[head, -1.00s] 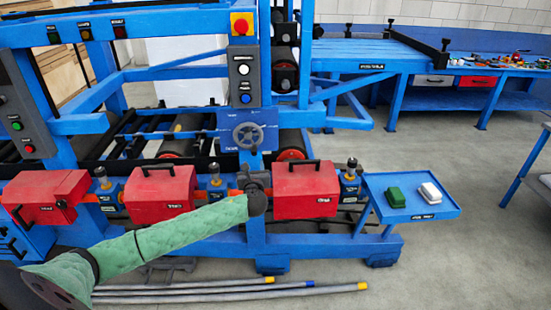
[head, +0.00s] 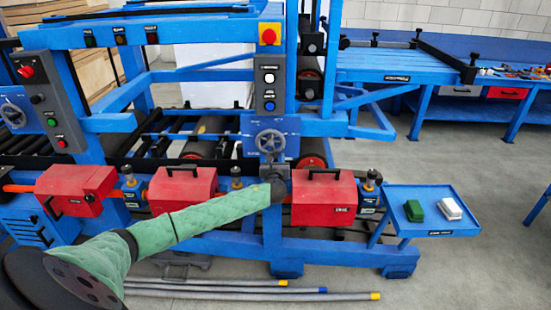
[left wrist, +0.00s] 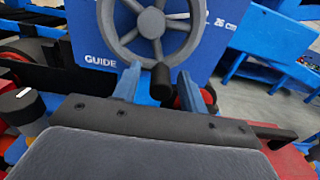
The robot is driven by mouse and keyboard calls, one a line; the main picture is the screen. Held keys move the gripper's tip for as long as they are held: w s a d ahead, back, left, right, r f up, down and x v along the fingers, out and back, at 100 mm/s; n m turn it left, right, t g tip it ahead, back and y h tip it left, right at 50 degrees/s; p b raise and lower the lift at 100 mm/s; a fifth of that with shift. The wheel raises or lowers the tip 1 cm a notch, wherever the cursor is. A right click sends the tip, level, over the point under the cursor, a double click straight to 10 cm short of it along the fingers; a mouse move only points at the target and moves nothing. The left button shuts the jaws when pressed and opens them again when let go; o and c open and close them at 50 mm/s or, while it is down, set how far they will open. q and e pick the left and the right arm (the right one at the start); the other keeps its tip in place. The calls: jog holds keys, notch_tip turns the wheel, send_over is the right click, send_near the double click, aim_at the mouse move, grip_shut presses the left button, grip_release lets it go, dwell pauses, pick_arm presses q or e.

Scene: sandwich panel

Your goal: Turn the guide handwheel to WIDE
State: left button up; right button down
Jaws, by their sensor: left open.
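The guide handwheel (head: 270,142) is a grey spoked wheel on a blue panel (head: 292,127). In the left wrist view the wheel (left wrist: 150,25) fills the top middle, with the word GUIDE and a "26 cm" mark on the panel. A dark handle knob (left wrist: 161,80) shows at the wheel's lower rim. My left gripper (head: 271,162) is just below the wheel. In the left wrist view its blue fingers (left wrist: 158,86) are open, one on each side of the knob. No contact with the knob is visible. The right gripper is out of view.
Red boxes (head: 183,190) with black handles line the machine's front below the wheel. A button box (head: 269,78) stands above it. A blue side tray (head: 432,218) holds a green block and a white block. Pipes (head: 250,292) lie on the floor.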

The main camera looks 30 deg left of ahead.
pick_arm(q)
grip_shut()
